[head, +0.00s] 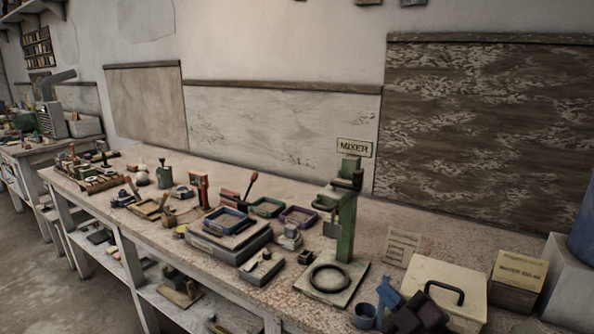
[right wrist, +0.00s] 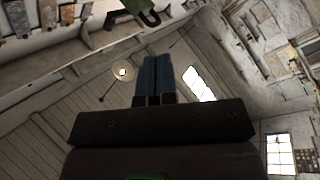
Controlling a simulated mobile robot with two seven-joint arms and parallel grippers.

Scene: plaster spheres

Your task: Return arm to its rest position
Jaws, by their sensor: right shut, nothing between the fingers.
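My right gripper (head: 385,284) shows at the bottom of the head view, a dark body with blue fingers, over the near edge of the workbench (head: 318,285). In the right wrist view its blue fingers (right wrist: 156,72) lie side by side, shut and empty. That camera looks up at the ceiling and walls. My left gripper is in neither view. A small pale sphere (head: 142,178) sits among tools at the far left of the bench.
A green mixer stand (head: 347,220) with a dark ring on its base rises left of my right gripper. A cream box with a dark handle (head: 445,285) and a labelled box (head: 517,280) stand to the right. Trays (head: 228,220) and tools crowd the bench's middle.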

